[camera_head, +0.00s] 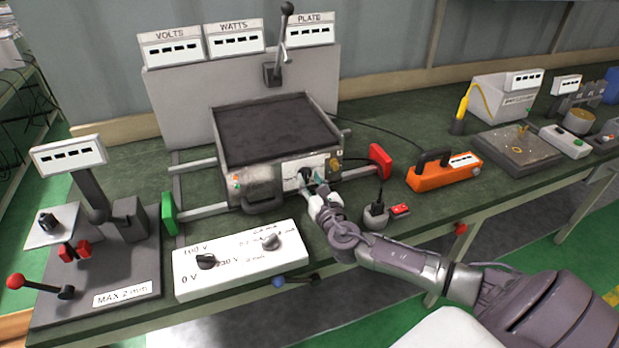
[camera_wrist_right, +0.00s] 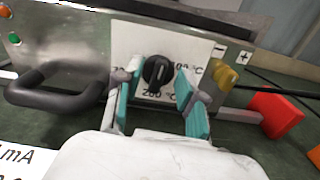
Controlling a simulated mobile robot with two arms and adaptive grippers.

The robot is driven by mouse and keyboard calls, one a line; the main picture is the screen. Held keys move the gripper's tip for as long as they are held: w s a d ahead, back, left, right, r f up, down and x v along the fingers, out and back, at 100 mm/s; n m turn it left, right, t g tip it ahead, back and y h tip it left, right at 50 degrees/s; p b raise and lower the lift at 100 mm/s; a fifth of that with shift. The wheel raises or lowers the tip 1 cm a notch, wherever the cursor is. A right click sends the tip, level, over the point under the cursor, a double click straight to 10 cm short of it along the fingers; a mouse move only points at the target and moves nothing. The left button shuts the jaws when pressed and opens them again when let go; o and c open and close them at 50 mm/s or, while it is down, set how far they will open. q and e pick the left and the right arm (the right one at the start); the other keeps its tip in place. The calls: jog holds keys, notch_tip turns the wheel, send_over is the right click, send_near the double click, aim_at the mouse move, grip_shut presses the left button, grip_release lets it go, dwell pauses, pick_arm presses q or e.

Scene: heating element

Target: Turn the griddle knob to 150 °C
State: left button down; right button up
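The griddle (camera_head: 270,132) is a metal box with a dark flat plate, standing on the green bench. Its black knob (camera_wrist_right: 157,73) sits on a white dial plate (camera_wrist_right: 147,47) on the front face. "200 °C" shows below the knob and a partly covered label shows to its right. My right gripper (camera_wrist_right: 160,108) is at the griddle front, its teal fingers apart on either side of the knob, with visible gaps. In the head view the right gripper (camera_head: 312,187) partly covers the knob. My left gripper is not in view.
A black handle (camera_wrist_right: 57,88) is left of the dial. A yellow terminal (camera_wrist_right: 224,78) and red block (camera_wrist_right: 275,112) are to its right. A white voltage box (camera_head: 240,259) stands in front. An orange device (camera_head: 440,174) stands at right.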

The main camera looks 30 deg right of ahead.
jog(key=shift+w+d, duration=0.15)
jog(key=shift+w, duration=0.3)
jog(key=shift+c, duration=0.2)
grip_shut()
jog(key=shift+m, duration=0.3)
